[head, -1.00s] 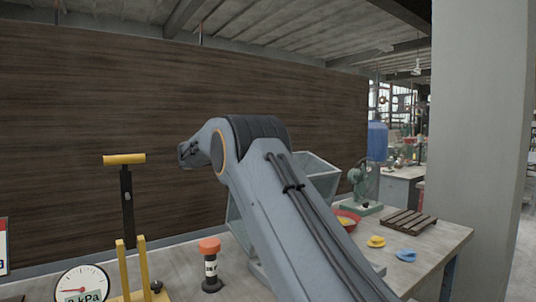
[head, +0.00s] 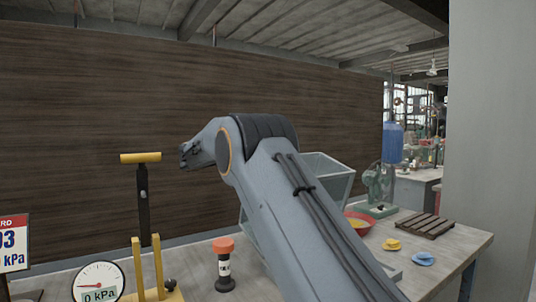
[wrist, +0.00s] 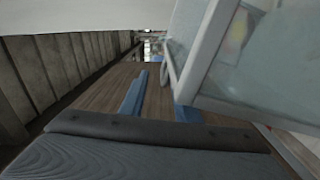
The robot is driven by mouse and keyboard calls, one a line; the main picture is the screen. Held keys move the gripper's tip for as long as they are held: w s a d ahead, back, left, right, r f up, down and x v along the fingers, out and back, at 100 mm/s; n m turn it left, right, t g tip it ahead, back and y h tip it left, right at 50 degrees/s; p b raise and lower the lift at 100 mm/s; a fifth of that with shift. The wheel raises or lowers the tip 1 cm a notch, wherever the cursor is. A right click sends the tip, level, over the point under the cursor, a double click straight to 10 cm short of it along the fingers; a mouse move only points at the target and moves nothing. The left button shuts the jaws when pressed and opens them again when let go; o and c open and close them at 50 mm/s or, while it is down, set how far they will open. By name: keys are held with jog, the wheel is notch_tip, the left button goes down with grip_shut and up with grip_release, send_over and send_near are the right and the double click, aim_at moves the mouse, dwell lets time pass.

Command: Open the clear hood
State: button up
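The clear hood (head: 334,183) is a grey-framed box with clear panes on the table. In the head view my arm covers much of it, so I cannot tell how far it stands open. In the wrist view its pale frame and clear panes (wrist: 250,55) fill the upper right, very close. My gripper (wrist: 160,102) shows there with two blue fingers apart and a gap between them. The hood's lower frame corner overlaps the right finger in the picture. I cannot tell whether they touch.
An orange-topped black post (head: 224,265), a yellow T-handled stand (head: 143,200) and a pressure dial (head: 98,283) stand at the left. A red bowl (head: 358,223), yellow and blue pieces and a wooden rack (head: 425,226) lie right of the hood. A dark wall (head: 120,110) rises behind.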

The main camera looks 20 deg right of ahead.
jog(key=v, duration=0.6)
dwell(0.5)
jog(key=shift+b, duration=0.4)
jog(key=shift+s+r, duration=0.1)
